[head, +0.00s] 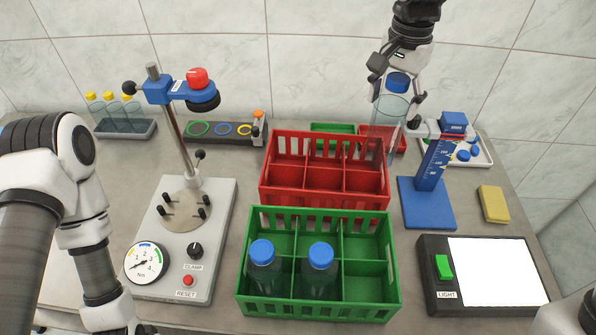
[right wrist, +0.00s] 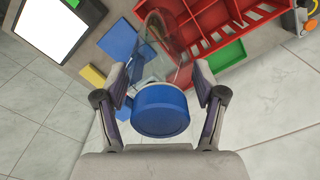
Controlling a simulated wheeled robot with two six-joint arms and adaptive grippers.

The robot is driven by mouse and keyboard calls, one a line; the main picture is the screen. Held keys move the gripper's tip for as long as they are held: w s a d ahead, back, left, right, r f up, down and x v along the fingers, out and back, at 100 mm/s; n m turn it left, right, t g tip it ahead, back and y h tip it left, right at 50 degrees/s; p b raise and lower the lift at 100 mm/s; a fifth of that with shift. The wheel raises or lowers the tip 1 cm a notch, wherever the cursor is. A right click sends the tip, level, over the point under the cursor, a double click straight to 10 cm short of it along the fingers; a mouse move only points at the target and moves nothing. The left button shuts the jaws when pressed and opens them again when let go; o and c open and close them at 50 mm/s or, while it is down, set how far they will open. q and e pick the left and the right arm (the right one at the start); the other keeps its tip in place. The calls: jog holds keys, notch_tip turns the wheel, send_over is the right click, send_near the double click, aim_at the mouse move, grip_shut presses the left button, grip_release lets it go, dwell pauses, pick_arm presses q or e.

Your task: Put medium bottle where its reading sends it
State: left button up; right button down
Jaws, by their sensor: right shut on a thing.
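My right gripper (head: 399,88) is shut on a clear bottle (head: 392,108) with a blue cap (head: 398,82), held upright behind the right rear corner of the red crate (head: 325,178). In the right wrist view the cap (right wrist: 160,110) sits between the fingers, and the clear body (right wrist: 156,62) extends beyond it.
A blue scale stand (head: 428,205) and a sponge (head: 493,204) are at the right, with a lit panel (head: 497,272) in front. The clamp stand (head: 190,235) is left of the crates. A cap tray (head: 484,160) and yellow-capped tubes (head: 108,112) stand further back.

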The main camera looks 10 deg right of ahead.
jog(key=shift+w+a+r+p, duration=0.25)
jog(key=shift+w+a+p, duration=0.1)
jog(key=shift+w, duration=0.2)
jog(key=shift+w+a+f+p, duration=0.15)
jog(key=shift+w+p, duration=0.05)
jog(key=shift+p, duration=0.1)
jog(key=shift+f, duration=0.25)
jog(key=shift+s+f, duration=0.2)
jog(key=shift+f, duration=0.15)
notch_tip(320, 180, down, 17)
jog(key=p, duration=0.3)
jog(key=shift+s+f+p, duration=0.1)
jog(key=shift+s+p, duration=0.05)
jog(key=shift+p, duration=0.15)
jog(key=shift+f, duration=0.35)
jog(key=shift+c, duration=0.5)
grip_release()
